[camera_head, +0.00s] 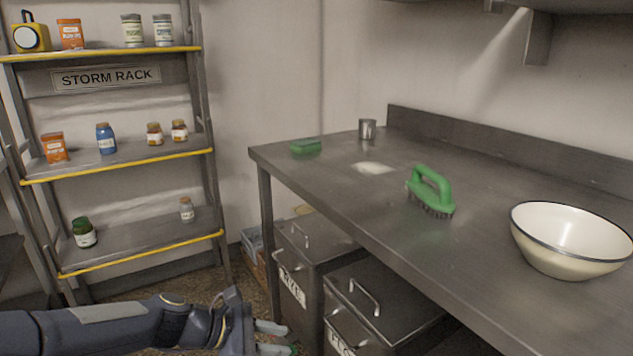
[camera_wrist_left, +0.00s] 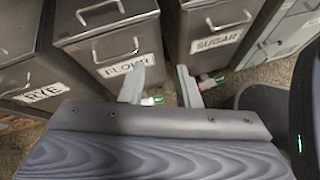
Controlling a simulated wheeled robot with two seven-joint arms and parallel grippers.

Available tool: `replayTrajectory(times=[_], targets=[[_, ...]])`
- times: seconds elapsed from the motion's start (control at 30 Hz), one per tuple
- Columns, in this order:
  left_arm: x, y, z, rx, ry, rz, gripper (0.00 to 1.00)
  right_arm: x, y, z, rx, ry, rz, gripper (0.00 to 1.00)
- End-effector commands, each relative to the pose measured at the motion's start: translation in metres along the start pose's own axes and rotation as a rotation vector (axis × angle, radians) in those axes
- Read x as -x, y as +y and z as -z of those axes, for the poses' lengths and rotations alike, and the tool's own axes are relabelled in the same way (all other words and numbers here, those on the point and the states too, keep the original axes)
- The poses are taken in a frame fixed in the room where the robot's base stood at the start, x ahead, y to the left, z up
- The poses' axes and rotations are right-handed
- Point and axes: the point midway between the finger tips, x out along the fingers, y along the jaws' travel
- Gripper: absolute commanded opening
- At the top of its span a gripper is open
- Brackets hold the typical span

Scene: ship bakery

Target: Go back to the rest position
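My left gripper (camera_head: 274,338) is low in front of the metal bins, left of the counter, in the head view. In the left wrist view its two fingers (camera_wrist_left: 160,88) stand apart with nothing gripped between them. Small green and white items show beyond the fingertips near the floor, too small to make out. My right gripper is in neither view.
A steel counter (camera_head: 320,178) holds a green scrub brush (camera_head: 431,190), a green sponge (camera_head: 306,146), a metal cup (camera_head: 367,129) and a cream bowl (camera_head: 570,240). Lidded bins (camera_head: 385,295) stand under it. A storm rack (camera_head: 130,155) with jars stands left.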

Motion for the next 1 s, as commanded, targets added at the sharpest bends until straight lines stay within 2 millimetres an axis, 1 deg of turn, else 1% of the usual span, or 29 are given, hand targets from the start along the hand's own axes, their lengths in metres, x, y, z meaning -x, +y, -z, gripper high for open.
replayTrajectory(times=[0.03, 0.23, 0.5, 0.8, 1.0], targets=[[0.013, -0.009, -0.003, -0.096, 0.030, -0.003, 0.29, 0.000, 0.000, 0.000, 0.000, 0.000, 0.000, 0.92], [0.056, -0.046, -0.005, -0.460, 0.149, 0.017, 0.29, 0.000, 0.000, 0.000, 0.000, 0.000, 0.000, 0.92], [0.107, -0.098, 0.005, -0.913, 0.312, 0.074, 0.29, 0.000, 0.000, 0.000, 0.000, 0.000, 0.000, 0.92], [0.151, -0.155, 0.029, -1.359, 0.492, 0.177, 0.29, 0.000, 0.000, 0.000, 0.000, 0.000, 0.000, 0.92], [0.169, -0.185, 0.049, -1.597, 0.593, 0.260, 0.29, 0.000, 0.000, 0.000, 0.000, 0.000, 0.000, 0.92]])
